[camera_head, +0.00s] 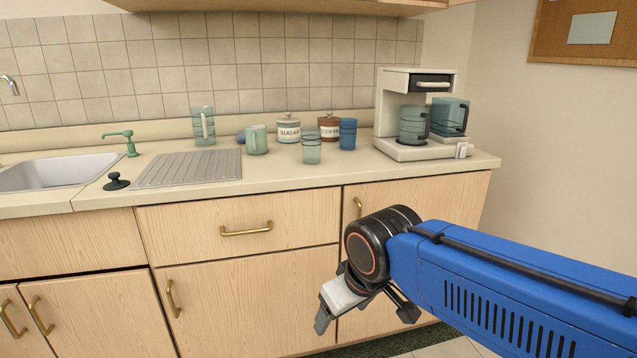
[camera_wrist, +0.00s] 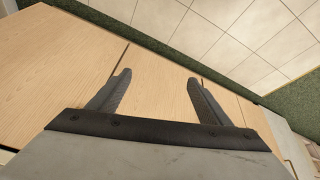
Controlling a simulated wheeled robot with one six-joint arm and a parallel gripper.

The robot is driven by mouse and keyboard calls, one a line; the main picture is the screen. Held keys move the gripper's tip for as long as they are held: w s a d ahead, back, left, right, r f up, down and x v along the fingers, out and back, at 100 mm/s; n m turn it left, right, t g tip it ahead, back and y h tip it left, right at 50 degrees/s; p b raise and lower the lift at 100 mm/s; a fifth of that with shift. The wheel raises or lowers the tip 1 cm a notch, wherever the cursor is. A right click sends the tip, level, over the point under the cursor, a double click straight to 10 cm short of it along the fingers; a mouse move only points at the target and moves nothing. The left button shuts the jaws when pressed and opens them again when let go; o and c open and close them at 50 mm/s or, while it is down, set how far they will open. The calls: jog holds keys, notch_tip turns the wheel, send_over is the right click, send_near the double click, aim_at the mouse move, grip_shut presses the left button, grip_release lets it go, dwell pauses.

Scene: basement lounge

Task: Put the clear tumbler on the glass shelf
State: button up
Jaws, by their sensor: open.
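The clear tumbler (camera_head: 312,147) stands upright on the counter, between the sugar canister and the blue tumbler, nearer the counter's front than they are. It is greenish and see-through. My gripper (camera_head: 365,322) is in front of the lower cabinet doors, below the counter top and well away from the tumbler. In the wrist view my gripper (camera_wrist: 155,88) has its two fingers spread with nothing between them; cabinet fronts and floor show beyond. I cannot make out a glass shelf in either view.
A blue tumbler (camera_head: 348,134), sugar canister (camera_head: 288,129), brown-lidded canister (camera_head: 328,124), green mug (camera_head: 257,140) and clear pitcher (camera_head: 203,127) stand around it. A coffee maker (camera_head: 389,112) is on the right, a sink (camera_head: 55,174) on the left. The counter (camera_head: 285,180) is clear in front.

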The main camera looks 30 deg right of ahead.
jog(key=w+d+r+n+h, duration=0.3)
jog(key=w+d+n+h, duration=0.25)
jog(key=d, duration=0.35)
jog(key=n+t+h, duration=0.5)
jog(key=n+t, duration=0.4)
jog(key=n, duration=1.3)
send_near(309, 147)
jog(key=shift+s+f, duration=0.2)
jog(key=shift+s, duration=0.1)
jog(key=shift+w+d, duration=0.1)
jog(key=shift+w, duration=0.25)
jog(key=x, duration=1.1)
jog(key=shift+w+d+r, duration=0.1)
jog(key=shift+r, duration=0.15)
jog(key=shift+r+x, duration=0.2)
jog(key=shift+x, duration=1.15)
jog(key=shift+r+x, duration=0.25)
jog(key=shift+x, duration=1.1)
jog(key=c, duration=1.4)
jog(key=shift+o, duration=0.2)
jog(key=shift+r, duration=0.1)
